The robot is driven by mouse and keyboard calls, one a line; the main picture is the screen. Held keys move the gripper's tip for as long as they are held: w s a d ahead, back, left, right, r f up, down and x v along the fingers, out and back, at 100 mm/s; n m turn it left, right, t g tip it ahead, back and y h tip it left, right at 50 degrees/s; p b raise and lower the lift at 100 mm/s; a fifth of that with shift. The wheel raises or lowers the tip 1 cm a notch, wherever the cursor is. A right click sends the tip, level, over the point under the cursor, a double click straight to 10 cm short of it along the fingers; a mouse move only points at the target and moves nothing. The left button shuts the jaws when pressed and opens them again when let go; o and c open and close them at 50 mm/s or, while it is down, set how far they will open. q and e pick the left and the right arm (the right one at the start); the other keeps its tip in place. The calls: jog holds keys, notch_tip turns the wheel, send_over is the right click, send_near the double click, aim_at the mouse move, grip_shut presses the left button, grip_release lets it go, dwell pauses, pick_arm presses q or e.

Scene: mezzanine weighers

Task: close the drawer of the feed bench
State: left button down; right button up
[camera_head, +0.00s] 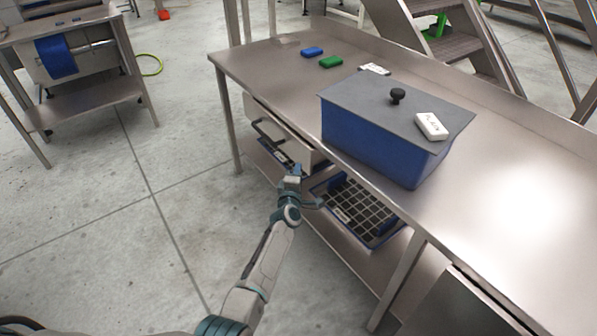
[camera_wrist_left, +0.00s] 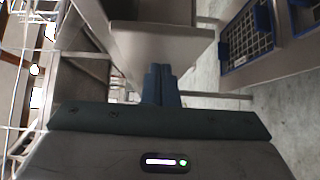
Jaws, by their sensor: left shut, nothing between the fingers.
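The steel feed bench (camera_head: 275,62) runs diagonally across the head view. Its drawer (camera_head: 285,128) is under the top on the near side, with a dark bar handle (camera_head: 268,136) on its pale front. The drawer front seems to stand out a little from the bench; how far is hard to tell. My left gripper (camera_head: 294,172) is shut and empty, just below the drawer front's right end. In the left wrist view, its closed fingers (camera_wrist_left: 160,84) point at a grey box-like part, likely the drawer (camera_wrist_left: 160,42); contact cannot be told. My right gripper is out of view.
A blue bin (camera_head: 370,140) with a grey lid stands on the bench, a white block (camera_head: 431,126) on its lid. Blue (camera_head: 312,52) and green (camera_head: 331,62) blocks lie behind. A blue-rimmed crate (camera_head: 362,212) is on the lower shelf. Floor left of the bench is clear.

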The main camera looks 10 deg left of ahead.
pick_arm(q)
jog(key=s+p, duration=0.2)
jog(key=s, duration=0.9)
jog(key=s+a+f+m+g+h+p, duration=0.15)
jog(key=s+f+m+g, duration=0.35)
jog(key=s+f, duration=0.85)
jog(key=s+a+f+m+g+h, duration=0.15)
jog(key=s+f+m+g, duration=0.25)
jog(key=s+f+m, duration=0.85)
jog(key=s+a+f+g+y, duration=0.1)
jog(key=s+a+f+g, duration=0.1)
jog(key=s+f, duration=0.3)
jog(key=s+a+f+m+g, duration=0.1)
jog(key=s+a+f+g, duration=0.2)
jog(key=s, duration=1)
jog(key=s+a+f+g+y, duration=0.1)
jog(key=s+a+f+g, duration=0.1)
jog(key=s+a+f, duration=0.3)
jog(key=s+f, duration=0.2)
jog(key=s, duration=0.2)
jog(key=shift+a+f+m+g+y, duration=0.15)
jog(key=shift+f+m+g+y, duration=0.1)
jog(key=shift+m+g+y, duration=0.1)
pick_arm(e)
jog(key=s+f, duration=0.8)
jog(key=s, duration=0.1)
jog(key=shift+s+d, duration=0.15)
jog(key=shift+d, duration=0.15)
